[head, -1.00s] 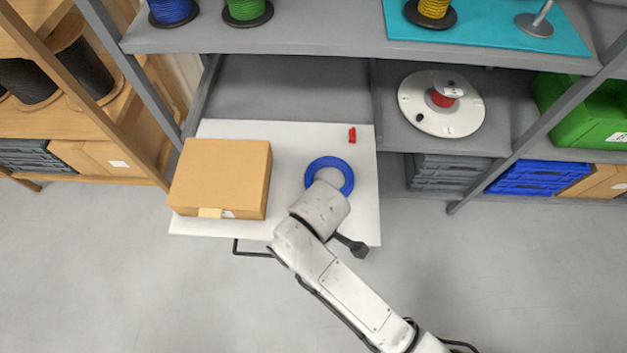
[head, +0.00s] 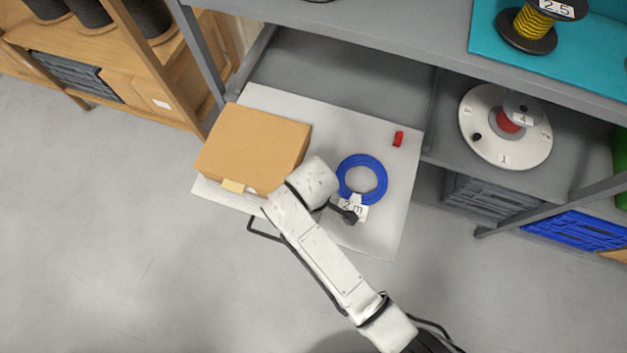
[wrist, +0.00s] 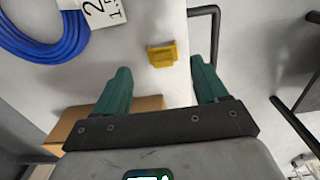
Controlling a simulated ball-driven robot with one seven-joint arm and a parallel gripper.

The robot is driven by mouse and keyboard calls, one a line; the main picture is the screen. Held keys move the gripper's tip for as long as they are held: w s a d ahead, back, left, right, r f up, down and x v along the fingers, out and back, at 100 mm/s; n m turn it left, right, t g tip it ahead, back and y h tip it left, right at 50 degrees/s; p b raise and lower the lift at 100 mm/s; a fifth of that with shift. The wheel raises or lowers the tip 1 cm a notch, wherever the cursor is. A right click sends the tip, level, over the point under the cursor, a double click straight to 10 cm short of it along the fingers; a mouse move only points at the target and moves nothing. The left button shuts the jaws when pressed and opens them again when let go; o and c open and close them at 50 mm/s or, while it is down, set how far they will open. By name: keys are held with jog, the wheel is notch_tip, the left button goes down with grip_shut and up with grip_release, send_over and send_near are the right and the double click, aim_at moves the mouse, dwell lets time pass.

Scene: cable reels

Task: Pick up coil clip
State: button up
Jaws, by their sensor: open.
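A small yellow clip (wrist: 161,54) lies on the white pull-out board (wrist: 150,22) in the wrist view, near the board's edge. My gripper (wrist: 160,65) is open, its two green fingers spread to either side below the clip, with nothing between them. In the head view my arm hides the fingers, and I cannot make out the yellow clip there. A small red clip-like piece (head: 398,139) lies on the board's far right part. A blue cable coil (head: 379,181) with a white label lies on the board; part of it shows in the wrist view (wrist: 40,48).
A cardboard box (head: 255,146) stands on the board's left side, close to my arm. A dark handle (wrist: 209,14) projects past the board's edge. The shelf (head: 380,25) overhangs behind. A white disc with a reel (head: 488,140) sits in the right bay.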

jog(key=f, duration=0.4)
jog(key=shift+s, duration=0.25)
jog(key=shift+c, duration=0.2)
jog(key=c, duration=1)
